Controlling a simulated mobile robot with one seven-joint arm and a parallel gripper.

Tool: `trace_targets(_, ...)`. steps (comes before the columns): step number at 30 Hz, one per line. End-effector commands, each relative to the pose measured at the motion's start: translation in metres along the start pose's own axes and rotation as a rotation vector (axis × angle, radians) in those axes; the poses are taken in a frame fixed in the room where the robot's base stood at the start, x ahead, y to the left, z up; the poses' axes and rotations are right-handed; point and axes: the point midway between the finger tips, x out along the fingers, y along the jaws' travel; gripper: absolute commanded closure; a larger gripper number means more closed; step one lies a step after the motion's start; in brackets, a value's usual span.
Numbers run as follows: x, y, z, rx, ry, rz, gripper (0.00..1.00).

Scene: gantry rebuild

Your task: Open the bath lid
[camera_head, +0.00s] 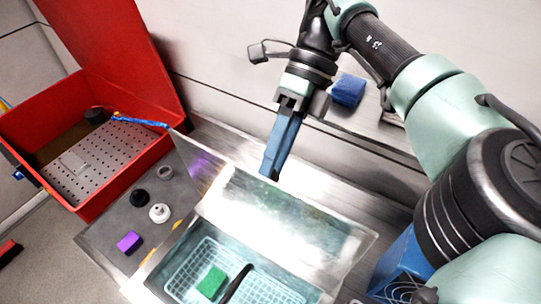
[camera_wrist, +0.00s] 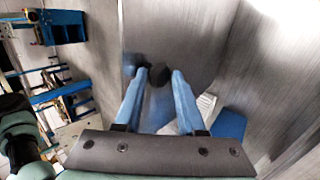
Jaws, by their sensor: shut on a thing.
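The bath (camera_head: 172,292) is at the bottom middle of the head view, with a white wire basket (camera_head: 196,264) inside it. A green block (camera_head: 212,283) and a black handle show at the basket. The clear bath lid (camera_head: 222,192) stands raised and tilted along the far side, leaving the basket in plain view. My gripper (camera_head: 272,172) points down at the lid's far upper edge. In the wrist view, my gripper's blue fingers (camera_wrist: 159,74) are shut on a small dark round knob (camera_wrist: 158,75). The knob's join to the lid is hard to see.
An open red box (camera_head: 88,212) with a perforated grey plate (camera_head: 105,160) stands at left. A purple block (camera_head: 129,243), a white piece (camera_head: 159,213) and a black piece (camera_head: 139,198) lie left of the bath. A blue block (camera_head: 348,90) lies behind my gripper.

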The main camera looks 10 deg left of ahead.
Motion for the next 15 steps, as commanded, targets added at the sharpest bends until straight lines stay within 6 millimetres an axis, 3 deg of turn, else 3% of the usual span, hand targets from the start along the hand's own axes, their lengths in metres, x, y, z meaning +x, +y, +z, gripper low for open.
trace_targets(1,0.0169,-0.0132,-0.0035,0.019,0.021,-0.003,1.00)
trace_targets(4,0.0170,-0.0131,-0.0035,0.019,0.022,-0.003,1.00)
trace_targets(5,0.0169,-0.0132,-0.0034,0.019,0.022,-0.004,0.56)
trace_targets(9,0.0167,-0.0130,-0.0035,0.020,0.022,-0.004,0.30)
trace_targets(15,0.0160,-0.0126,-0.0036,0.022,0.022,-0.004,0.28)
